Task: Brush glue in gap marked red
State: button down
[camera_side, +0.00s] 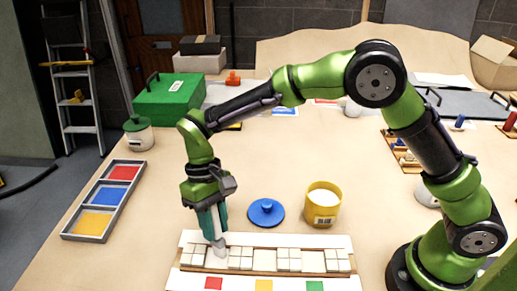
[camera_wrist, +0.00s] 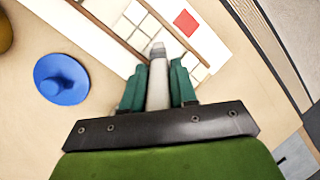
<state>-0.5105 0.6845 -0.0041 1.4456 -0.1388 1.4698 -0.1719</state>
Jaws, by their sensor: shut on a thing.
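My gripper (camera_side: 213,228) points down over the mosaic panel (camera_side: 340,242), shut on a pale grey brush (camera_side: 219,245). The brush also shows between the green fingers in the wrist view (camera_wrist: 157,84). Its tip is at the gap between the first and second tile groups from the left in the side view. I cannot tell whether it touches the panel. A red square (camera_side: 213,283) lies in front of that gap and also shows in the wrist view (camera_wrist: 186,22). A yellow square (camera_side: 264,286) and a green square (camera_side: 314,286) mark the other gaps.
An open yellow pot (camera_side: 322,208) with white contents stands behind the panel, beside a blue lid (camera_side: 266,212). A tray (camera_side: 88,212) with red, blue and yellow sections lies at left. A lidded jar (camera_side: 138,136) and green box (camera_side: 168,103) stand behind it.

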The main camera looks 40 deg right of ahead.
jog(key=shift+w+d+f, duration=0.1)
jog(key=shift+w+d, duration=0.85)
jog(key=shift+d, duration=0.05)
jog(key=shift+s+a, duration=2.15)
jog(key=shift+s, duration=0.05)
jog(key=shift+a, duration=0.3)
jog(key=shift+w+a, duration=0.25)
jog(key=shift+w, duration=0.05)
jog(key=shift+w+d, duration=2.2)
jog(key=shift+w, duration=0.15)
jog(key=s+a, duration=0.4)
notch_tip(320, 180, up, 8)
jog(key=shift+s+a, duration=0.25)
jog(key=shift+s, duration=0.05)
